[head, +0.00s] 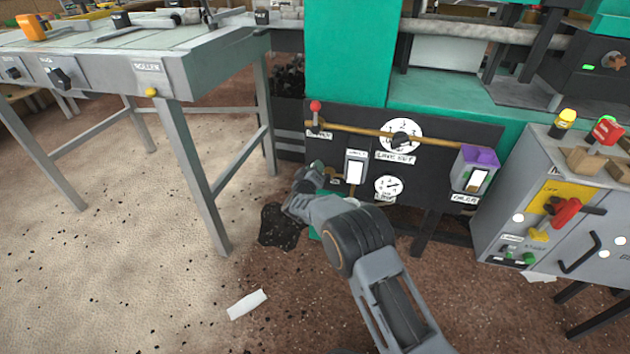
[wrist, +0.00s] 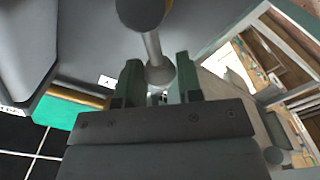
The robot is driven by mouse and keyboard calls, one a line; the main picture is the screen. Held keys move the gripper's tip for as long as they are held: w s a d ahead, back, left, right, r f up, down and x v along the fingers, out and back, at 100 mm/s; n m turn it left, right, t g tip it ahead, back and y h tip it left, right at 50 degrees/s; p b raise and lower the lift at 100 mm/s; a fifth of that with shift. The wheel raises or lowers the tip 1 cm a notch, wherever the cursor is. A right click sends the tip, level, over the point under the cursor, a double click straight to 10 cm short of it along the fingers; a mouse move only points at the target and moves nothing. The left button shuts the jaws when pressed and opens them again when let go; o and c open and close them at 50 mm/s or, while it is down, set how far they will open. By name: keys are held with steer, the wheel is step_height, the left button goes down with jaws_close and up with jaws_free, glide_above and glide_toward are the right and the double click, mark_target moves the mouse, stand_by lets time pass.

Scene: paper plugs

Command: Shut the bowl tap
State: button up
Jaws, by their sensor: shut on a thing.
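My gripper (wrist: 157,72) has its two green fingers on either side of a grey rod (wrist: 153,48) with rounded ends, and is shut on it. I take this rod to be the bowl tap's handle, but its label is not readable. In the head view my gripper (head: 316,168) is low at the left of the dark panel (head: 450,135), beside a white sight glass (head: 355,170). My own wrist hides the handle there, so how far the tap is turned cannot be told.
A red-knobbed lever (head: 315,107) and a brass pipe (head: 345,127) are above my gripper. Two dials and a purple-topped box (head: 476,170) are to the right. A grey table (head: 190,75) stands left. A dark spill (head: 280,228) and paper (head: 247,304) lie on the floor.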

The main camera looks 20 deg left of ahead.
steer(key=shift+d, duration=0.1)
steer(key=shift+d+r+m+b, duration=0.25)
steer(key=shift+d+m+b, duration=0.05)
steer(key=shift+m, duration=0.5)
steer(key=shift+d+r+m+b, duration=0.25)
steer(key=shift+d+m+b, duration=0.05)
steer(key=shift+m, duration=0.5)
steer(key=shift+d+m+b, duration=0.55)
steer(key=shift+m+b, duration=0.4)
steer(key=shift+m, duration=0.25)
steer(key=shift+d+r+m, duration=0.15)
steer(key=shift+r+m, duration=0.1)
steer(key=shift+m, duration=0.05)
